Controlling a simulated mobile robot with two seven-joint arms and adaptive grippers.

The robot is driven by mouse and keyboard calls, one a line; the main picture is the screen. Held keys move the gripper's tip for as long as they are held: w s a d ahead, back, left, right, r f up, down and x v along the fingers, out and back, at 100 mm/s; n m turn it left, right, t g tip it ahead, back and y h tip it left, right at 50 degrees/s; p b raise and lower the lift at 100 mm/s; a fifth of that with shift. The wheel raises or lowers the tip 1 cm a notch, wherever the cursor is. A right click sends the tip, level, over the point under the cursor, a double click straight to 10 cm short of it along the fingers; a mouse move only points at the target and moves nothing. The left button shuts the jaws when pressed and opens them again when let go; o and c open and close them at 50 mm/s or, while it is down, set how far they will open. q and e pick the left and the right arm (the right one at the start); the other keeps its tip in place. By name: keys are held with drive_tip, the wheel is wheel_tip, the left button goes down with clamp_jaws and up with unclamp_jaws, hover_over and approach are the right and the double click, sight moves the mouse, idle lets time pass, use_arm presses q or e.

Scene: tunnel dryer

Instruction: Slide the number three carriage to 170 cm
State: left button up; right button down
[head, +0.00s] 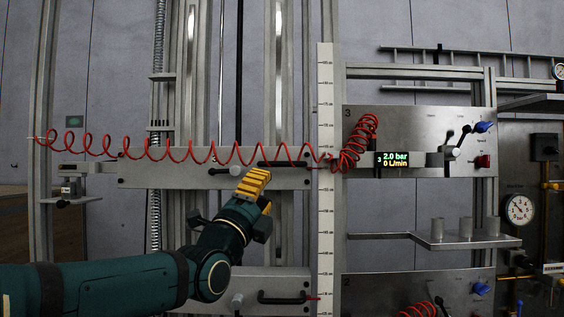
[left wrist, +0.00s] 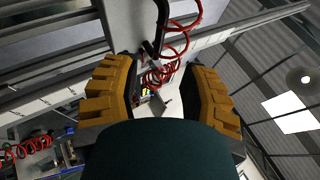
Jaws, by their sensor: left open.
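The upper carriage (head: 150,178) is a grey plate across the vertical rails, level with the panel marked 3 (head: 415,125). It has a dark bar handle (head: 285,164) and a round knob (head: 237,170). A tall white scale (head: 325,220) stands at its right end; its numbers are too small to read. My left gripper (head: 256,190) is open, with yellow fingers, just below the knob and handle. In the left wrist view the open jaws (left wrist: 160,85) point toward the black handle (left wrist: 162,25), with nothing between them. My right gripper is not in view.
A coiled red hose (head: 190,152) runs across the upper carriage to the panel. A lower carriage (head: 205,285) has its own handle (head: 282,297). A shelf with metal cups (head: 450,240) juts out at right. The display (head: 393,159) reads 2.0 bar, 0 L/min.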

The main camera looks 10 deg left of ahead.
sight(280, 165)
use_arm(q)
drive_tip(key=p+x, duration=0.3)
drive_tip(key=x, duration=0.7)
drive_tip(key=shift+w+d+r, duration=0.1)
drive_tip(key=shift+w+r, duration=0.05)
drive_tip(key=shift+w, duration=0.05)
clamp_jaws()
